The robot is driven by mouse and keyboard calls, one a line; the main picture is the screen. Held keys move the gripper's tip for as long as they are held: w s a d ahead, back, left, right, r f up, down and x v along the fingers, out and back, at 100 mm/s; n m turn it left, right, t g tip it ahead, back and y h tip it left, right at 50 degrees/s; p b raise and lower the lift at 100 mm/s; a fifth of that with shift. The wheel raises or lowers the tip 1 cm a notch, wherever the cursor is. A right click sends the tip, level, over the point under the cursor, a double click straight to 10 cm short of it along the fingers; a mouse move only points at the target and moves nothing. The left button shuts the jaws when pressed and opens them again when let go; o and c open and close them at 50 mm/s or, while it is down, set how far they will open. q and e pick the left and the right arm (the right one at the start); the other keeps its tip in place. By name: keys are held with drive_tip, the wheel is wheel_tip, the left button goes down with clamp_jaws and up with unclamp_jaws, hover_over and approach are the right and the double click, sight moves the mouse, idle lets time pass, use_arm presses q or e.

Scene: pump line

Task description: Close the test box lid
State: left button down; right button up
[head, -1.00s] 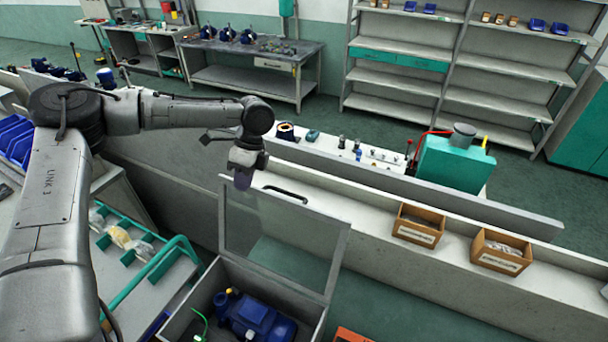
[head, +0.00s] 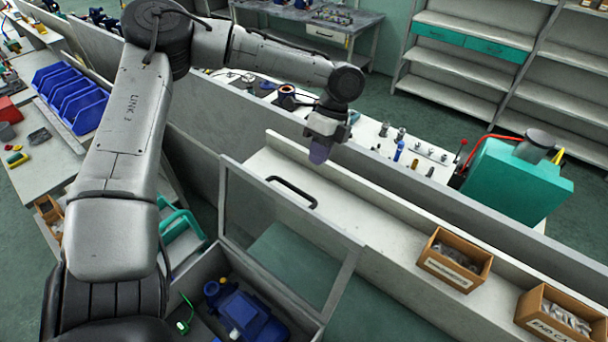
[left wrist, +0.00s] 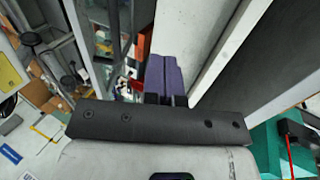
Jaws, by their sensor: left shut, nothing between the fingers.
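The test box (head: 205,268) is at the bottom centre of the head view, with a blue pump (head: 250,318) inside. Its lid (head: 343,285), a clear panel in a grey frame, stands open and raised. A black handle (head: 292,190) is near the lid's top edge. My left gripper (head: 319,155) is shut and empty, with purple fingers pointing down. In the picture it is above and right of the handle, with a gap between; its exact depth is unclear. Its closed fingers (left wrist: 164,75) also show in the left wrist view. My right gripper is not in view.
A long pale bench and ledge (head: 375,215) run behind the lid. A teal machine (head: 515,185) is beyond. A teal-handled cart (head: 180,225) stands left of the box.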

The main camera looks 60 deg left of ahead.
use_arm(q)
drive_tip(key=x, duration=0.3)
drive_tip(key=shift+f, duration=0.1)
drive_tip(key=shift+s+d+f+p, duration=0.1)
drive_tip(key=shift+s+d+p, duration=0.15)
drive_tip(key=shift+s, duration=0.2)
drive_tip(key=shift+s+d+p, duration=0.15)
drive_tip(key=shift+s+p, duration=0.2)
drive_tip(key=shift+s, duration=0.1)
drive_tip(key=shift+s+d+p, duration=0.15)
drive_tip(key=shift+s+d, duration=0.1)
drive_tip(key=shift+s, duration=0.25)
drive_tip(key=shift+s+d+p, duration=0.15)
drive_tip(key=shift+s+d, duration=0.05)
drive_tip(key=shift+s, duration=0.3)
